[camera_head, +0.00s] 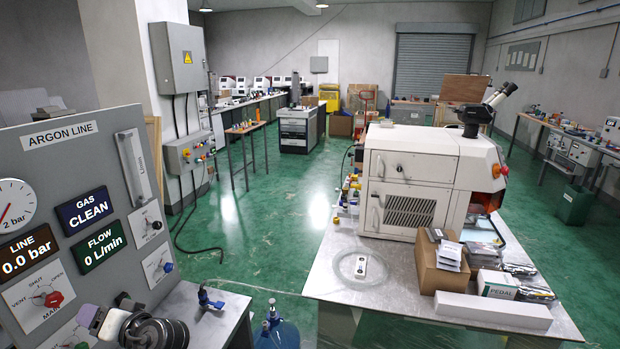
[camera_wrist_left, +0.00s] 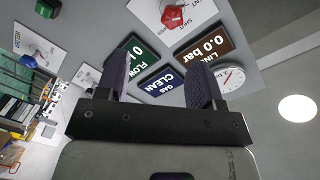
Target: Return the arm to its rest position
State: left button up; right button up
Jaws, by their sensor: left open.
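My left gripper (camera_head: 99,318) is at the lower left of the head view, in front of the lower part of the grey ARGON LINE panel (camera_head: 88,160). In the left wrist view, its two dark pads (camera_wrist_left: 161,66) stand wide apart with nothing between them. The panel shows upside down there, beyond the fingers. The red MAIN valve knob (camera_head: 54,299) is left of the gripper in the head view, apart from it; it also shows in the left wrist view (camera_wrist_left: 174,16). My right gripper is not in view.
The panel has a round gauge (camera_head: 14,203) and displays reading GAS CLEAN, LINE 0.0 bar and FLOW 0 L/min. A blue-handled valve (camera_head: 209,299) stands right of my arm, near a blue cylinder (camera_head: 277,331). A machine (camera_head: 430,180) and boxes occupy the right table.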

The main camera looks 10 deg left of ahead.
pick_arm(q)
jog(key=w+d+r+m+t+h, duration=0.1)
jog(key=w+d+m+t+h, duration=0.15)
jog(key=d+t+h, duration=0.65)
jog(key=s+d+f+m+h, duration=0.45)
jog(key=s+d+f, duration=0.25)
jog(key=d, duration=0.4)
jog(key=s+d+f+g+h, duration=0.2)
jog(key=s+d+f+g, duration=0.2)
jog(key=s+f, duration=0.8)
jog(key=s+d+f+g+h, duration=0.2)
jog(key=s+d+f+g, duration=0.1)
jog(key=s+f, duration=0.9)
jog(key=s+r+p, duration=0.3)
jog(key=r+p, duration=2.4)
jog(key=r, duration=0.2)
jog(key=shift+s+d+r+m+g+p, duration=0.15)
jog(key=shift+r+m+g+p, duration=0.15)
jog(key=shift+p, duration=0.1)
